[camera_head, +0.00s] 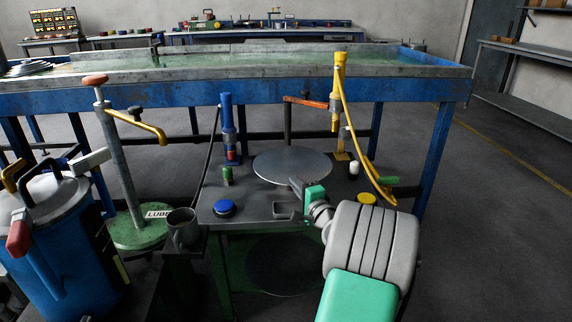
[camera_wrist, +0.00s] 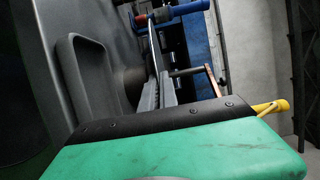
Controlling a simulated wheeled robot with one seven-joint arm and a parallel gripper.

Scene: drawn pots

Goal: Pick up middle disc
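A large round grey metal disc (camera_head: 290,163) shows level at the middle of the dark work table, between the blue and yellow posts. In the wrist view the disc (camera_wrist: 153,52) is seen nearly edge-on as a thin pale strip. My gripper (camera_head: 297,186) is at the disc's near edge, coming from the front right. In the wrist view my gripper's fingers (camera_wrist: 158,92) are close together, one on each side of the disc's edge, and look shut on it. The fingertips are small and partly hidden by the disc.
The work table (camera_head: 245,190) carries a blue cap (camera_head: 224,207), a green can (camera_head: 227,176), a yellow cap (camera_head: 367,198) and a white cup (camera_head: 354,167). A blue post (camera_head: 227,120) and a yellow post (camera_head: 338,90) flank the disc. Another dark disc (camera_head: 285,265) lies below.

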